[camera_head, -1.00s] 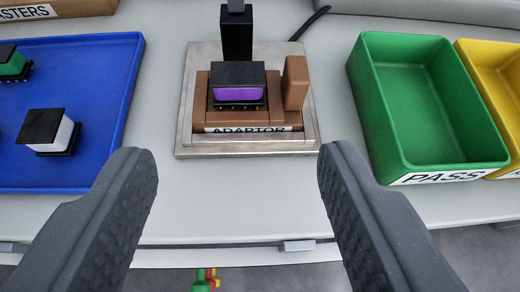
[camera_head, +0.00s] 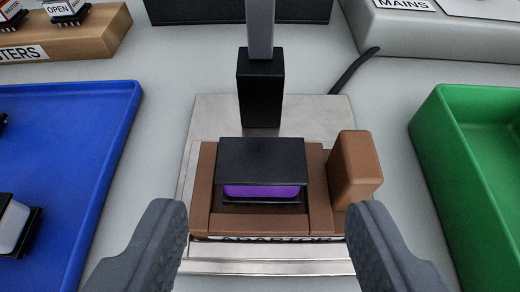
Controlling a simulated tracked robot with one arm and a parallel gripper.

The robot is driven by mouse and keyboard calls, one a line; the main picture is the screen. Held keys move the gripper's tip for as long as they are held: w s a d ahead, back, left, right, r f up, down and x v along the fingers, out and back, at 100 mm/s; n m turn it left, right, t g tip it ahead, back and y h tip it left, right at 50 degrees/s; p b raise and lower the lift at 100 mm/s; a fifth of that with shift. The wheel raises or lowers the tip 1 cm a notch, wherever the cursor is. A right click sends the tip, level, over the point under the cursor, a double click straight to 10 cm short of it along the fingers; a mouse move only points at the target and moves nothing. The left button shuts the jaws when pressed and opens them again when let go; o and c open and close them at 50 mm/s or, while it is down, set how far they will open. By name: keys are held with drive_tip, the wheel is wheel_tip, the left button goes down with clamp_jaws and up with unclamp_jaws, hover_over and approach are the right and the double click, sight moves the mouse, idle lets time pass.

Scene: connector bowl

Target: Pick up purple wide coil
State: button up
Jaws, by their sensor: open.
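The purple wide coil (camera_head: 262,191) shows a purple band under a black top. It sits in the brown adaptor block (camera_head: 318,195), which lies on a silver metal plate (camera_head: 212,117). My gripper (camera_head: 271,225) is open and empty. One finger is at the lower left and one at the lower right, with the coil between and ahead of them. Neither finger touches the coil. The label on the front of the adaptor is mostly hidden.
A raised brown block (camera_head: 358,168) stands right of the coil. A black post (camera_head: 261,88) rises behind it. A blue tray (camera_head: 110,110) with a white-sided coil (camera_head: 14,225) is at left. A green bin (camera_head: 455,150) is at right. A black cable (camera_head: 357,70) runs behind.

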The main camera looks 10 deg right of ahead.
sight(260, 162)
drive_tip(key=shift+x, duration=2.4)
drive_tip(key=shift+a, duration=0.15)
drive_tip(key=c, duration=0.8)
drive_tip(key=shift+c, duration=0.2)
